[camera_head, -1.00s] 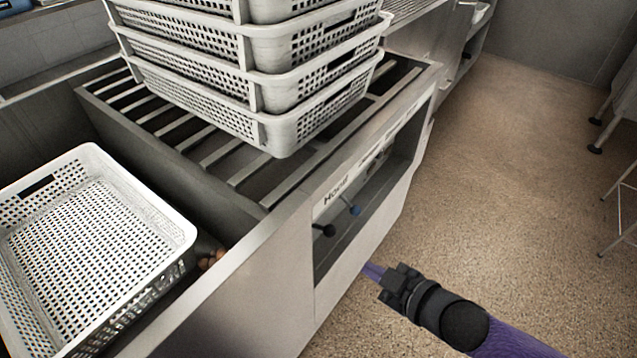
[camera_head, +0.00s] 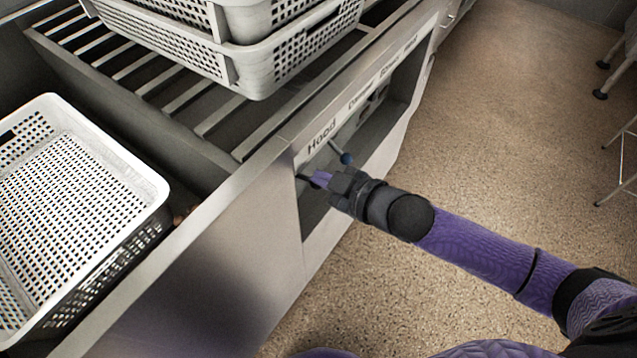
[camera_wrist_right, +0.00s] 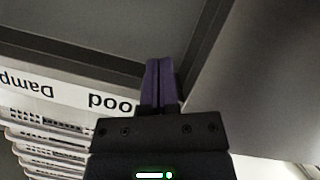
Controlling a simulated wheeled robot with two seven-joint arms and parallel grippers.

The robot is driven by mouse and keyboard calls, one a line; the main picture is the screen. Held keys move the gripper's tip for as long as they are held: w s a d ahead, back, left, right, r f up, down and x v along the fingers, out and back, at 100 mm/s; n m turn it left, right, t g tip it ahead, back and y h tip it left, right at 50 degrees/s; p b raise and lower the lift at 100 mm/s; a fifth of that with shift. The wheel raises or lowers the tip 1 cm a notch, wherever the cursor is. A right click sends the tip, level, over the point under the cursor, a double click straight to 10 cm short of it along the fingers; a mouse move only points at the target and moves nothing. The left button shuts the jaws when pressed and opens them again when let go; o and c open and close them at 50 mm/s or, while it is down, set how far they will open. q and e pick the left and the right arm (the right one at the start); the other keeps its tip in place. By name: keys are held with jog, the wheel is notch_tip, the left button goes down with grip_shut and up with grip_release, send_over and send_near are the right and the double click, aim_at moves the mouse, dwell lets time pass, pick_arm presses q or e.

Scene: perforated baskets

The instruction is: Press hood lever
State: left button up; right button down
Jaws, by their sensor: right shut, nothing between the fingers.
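The Hood label (camera_head: 321,137) is on the front panel of the metal counter, above a recess with levers. My right gripper (camera_head: 319,179) is shut and empty, its purple fingertips at the recess just below the label. The hood lever, black-knobbed, is mostly hidden by the fingertips; I cannot tell whether they touch it. A blue-knobbed lever (camera_head: 346,158) sticks out just right of them. In the right wrist view the closed fingertips (camera_wrist_right: 161,66) point into the grey recess, beside the upside-down, partly covered label (camera_wrist_right: 111,104). My left gripper is not in view.
Stacked white perforated baskets (camera_head: 285,62) stand on the slatted counter top. Another white basket (camera_head: 150,190) sits at the left. The recess edges surround my fingertips closely. The speckled floor (camera_head: 500,130) to the right is open, with metal legs at the far right.

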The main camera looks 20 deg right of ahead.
aim_at(305, 178)
jog(key=w+f+b, duration=0.2)
jog(key=f, duration=0.1)
jog(key=w+f+b, duration=0.1)
jog(key=shift+f+b, duration=0.35)
jog(key=shift+b, duration=0.05)
